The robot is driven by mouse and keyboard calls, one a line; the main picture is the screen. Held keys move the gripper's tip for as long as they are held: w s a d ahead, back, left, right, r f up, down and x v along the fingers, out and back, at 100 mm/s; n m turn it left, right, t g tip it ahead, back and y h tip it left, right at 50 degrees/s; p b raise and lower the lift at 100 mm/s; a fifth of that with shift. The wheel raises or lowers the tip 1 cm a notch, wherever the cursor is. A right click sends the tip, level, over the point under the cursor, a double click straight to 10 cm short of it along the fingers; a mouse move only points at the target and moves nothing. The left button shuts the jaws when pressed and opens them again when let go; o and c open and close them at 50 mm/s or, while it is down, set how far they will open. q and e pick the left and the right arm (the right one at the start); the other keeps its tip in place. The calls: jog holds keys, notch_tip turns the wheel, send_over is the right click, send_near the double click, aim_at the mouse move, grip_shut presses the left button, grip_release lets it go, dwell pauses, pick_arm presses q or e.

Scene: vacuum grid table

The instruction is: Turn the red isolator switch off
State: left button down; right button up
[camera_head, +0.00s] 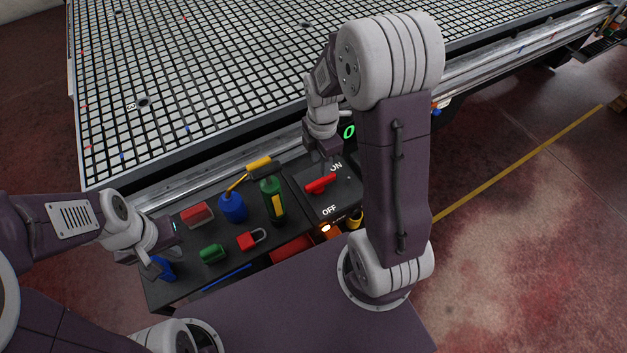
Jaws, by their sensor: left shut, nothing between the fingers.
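The red isolator switch handle (320,184) sits on a dark panel (318,205), with a white "ON" label above right and an "OFF" label below. The handle lies at a slant between the two labels; which one it is set to I cannot tell. My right gripper (326,153) hangs just above the handle, near the "ON" label. Its fingers are dark and small, so its opening and any contact are unclear. My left gripper (152,268) is shut and empty at the left end of the shelf, beside a blue item (163,267) and away from the switch.
The dark shelf (178,288) also holds a red block (197,214), a blue bottle (233,208), a green canister (273,201), a green cylinder (212,253) and a red padlock (249,240). The grid table (200,80) rises behind.

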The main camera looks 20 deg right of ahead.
jog(key=shift+s+d+r, duration=0.1)
jog(key=shift+s+d, duration=0.1)
jog(key=shift+s, duration=0.1)
send_over(321, 180)
jog(key=f, duration=0.2)
jog(key=f+b, duration=0.1)
jog(key=f, duration=0.1)
jog(key=shift+w+a+f, duration=0.1)
jog(key=shift+a+f, duration=0.1)
jog(key=f, duration=0.4)
jog(key=shift+d+f+b, duration=0.2)
jog(key=shift+f+b, duration=0.05)
jog(key=shift+b, duration=0.15)
jog(key=shift+a+f, duration=0.1)
grip_shut()
